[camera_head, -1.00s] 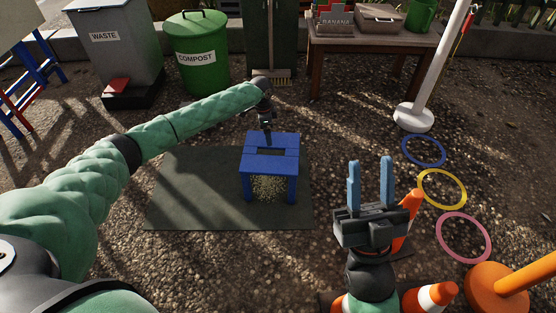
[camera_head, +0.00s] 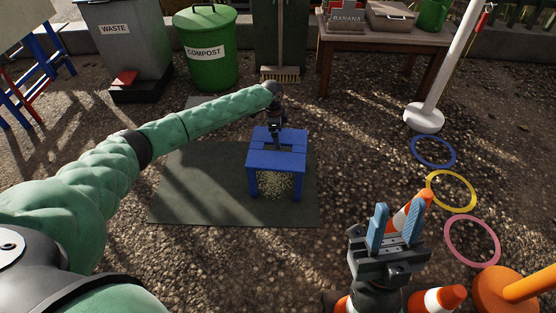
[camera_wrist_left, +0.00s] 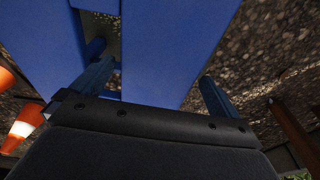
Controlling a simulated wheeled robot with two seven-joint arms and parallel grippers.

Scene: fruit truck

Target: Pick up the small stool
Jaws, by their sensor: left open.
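The small blue stool (camera_head: 276,160) stands upright on a dark mat (camera_head: 190,200), with a slot in its top. My left gripper (camera_head: 275,143) reaches down over the far part of the stool top, and its fingertips are hard to make out there. In the left wrist view, the left gripper (camera_wrist_left: 155,78) is open with a blue slat of the stool (camera_wrist_left: 165,45) between its fingers. One finger is at the slot and the other is past the slat's outer edge; I cannot tell whether they touch. My right gripper (camera_head: 396,230) is open and empty at the lower right.
Orange and white cones (camera_head: 434,299) stand near my right gripper. Blue, yellow and pink rings (camera_head: 472,241) lie on the gravel at right. A white post (camera_head: 424,118), a wooden table (camera_head: 385,38), a green compost bin (camera_head: 207,65) and a grey waste bin (camera_head: 125,45) stand farther back.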

